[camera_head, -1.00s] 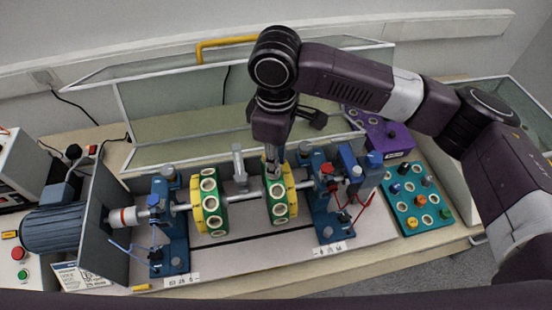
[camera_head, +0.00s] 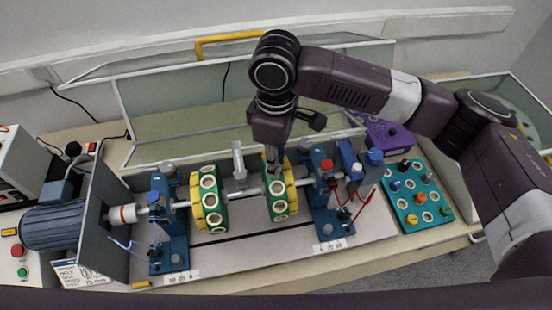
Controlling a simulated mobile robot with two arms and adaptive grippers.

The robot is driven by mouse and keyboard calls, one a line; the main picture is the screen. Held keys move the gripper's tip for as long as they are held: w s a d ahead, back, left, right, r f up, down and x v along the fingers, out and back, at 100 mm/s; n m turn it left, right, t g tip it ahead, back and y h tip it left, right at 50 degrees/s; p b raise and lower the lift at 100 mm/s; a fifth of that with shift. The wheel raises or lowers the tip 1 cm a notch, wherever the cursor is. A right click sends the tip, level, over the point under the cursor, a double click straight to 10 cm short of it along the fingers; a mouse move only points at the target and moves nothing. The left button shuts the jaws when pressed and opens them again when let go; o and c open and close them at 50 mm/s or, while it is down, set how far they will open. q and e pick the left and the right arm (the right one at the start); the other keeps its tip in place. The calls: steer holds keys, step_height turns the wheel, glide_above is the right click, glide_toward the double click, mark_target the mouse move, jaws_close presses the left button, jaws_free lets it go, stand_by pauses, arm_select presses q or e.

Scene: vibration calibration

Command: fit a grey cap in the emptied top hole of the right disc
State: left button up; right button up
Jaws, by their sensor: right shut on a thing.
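The right disc (camera_head: 279,203), green with a yellow side and light-rimmed holes, sits on the shaft right of centre. My right gripper (camera_head: 272,166) points down at the top of this disc. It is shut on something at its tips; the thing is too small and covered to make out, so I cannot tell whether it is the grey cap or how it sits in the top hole. The left disc (camera_head: 209,202), also green and yellow with holes, is on the same shaft. My left gripper is not in view.
A teal tray (camera_head: 432,222) with several coloured caps stands at the right, below a purple box (camera_head: 385,133). Blue bearing stands (camera_head: 327,197) hold the shaft. A blue motor (camera_head: 55,225) is at the left. A raised clear cover (camera_head: 175,109) stands behind.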

steer(key=shift+f, duration=0.2)
steer(key=o, duration=0.7)
steer(key=shift+o, duration=0.2)
step_height(320, 180, up, 12)
stand_by(0.6)
